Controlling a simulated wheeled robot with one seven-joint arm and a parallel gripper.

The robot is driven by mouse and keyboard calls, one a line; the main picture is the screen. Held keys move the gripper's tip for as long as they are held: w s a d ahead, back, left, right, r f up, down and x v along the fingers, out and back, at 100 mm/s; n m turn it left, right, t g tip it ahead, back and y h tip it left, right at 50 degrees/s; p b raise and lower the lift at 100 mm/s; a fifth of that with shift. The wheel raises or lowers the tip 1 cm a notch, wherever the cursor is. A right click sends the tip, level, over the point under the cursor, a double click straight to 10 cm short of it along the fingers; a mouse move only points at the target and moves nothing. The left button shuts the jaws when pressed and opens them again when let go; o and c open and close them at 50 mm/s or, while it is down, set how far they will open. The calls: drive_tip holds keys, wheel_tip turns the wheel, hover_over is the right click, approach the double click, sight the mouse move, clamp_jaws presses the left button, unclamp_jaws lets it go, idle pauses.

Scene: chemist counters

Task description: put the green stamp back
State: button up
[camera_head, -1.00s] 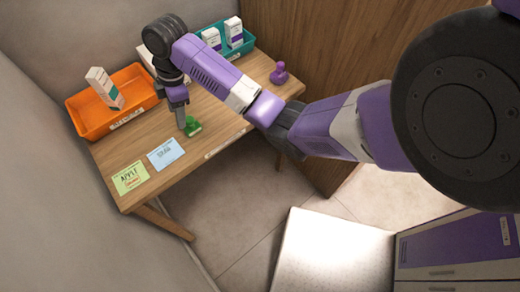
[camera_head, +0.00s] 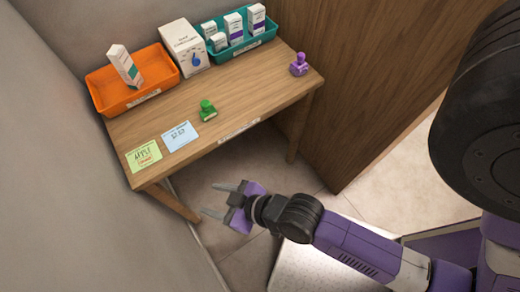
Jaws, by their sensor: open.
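My gripper (camera_head: 208,200) is open and empty. It is in front of the table, over the floor, well apart from the stamp. A purple stamp (camera_head: 299,64) stands at the table's right end.
An orange tray (camera_head: 98,95) holds a white-and-green box (camera_head: 125,67). A green card (camera_head: 144,154) and blue card (camera_head: 181,136) lie front left.

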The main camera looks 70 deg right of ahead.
drive_tip(key=s+d+r+t, duration=0.3)
drive_tip(key=s+d+r, duration=0.1)
drive_tip(key=s+r, duration=1)
drive_tip(key=shift+d+r+t, duration=0.15)
drive_tip(key=shift+r+t, duration=0.15)
drive_tip(key=shift+r, duration=0.45)
drive_tip(key=shift+s, duration=0.1)
wheel_tip(320, 180, down, 4)
drive_tip(key=b, duration=0.4)
drive_tip(key=shift+f, duration=0.1)
drive_tip(key=shift+c, duration=0.2)
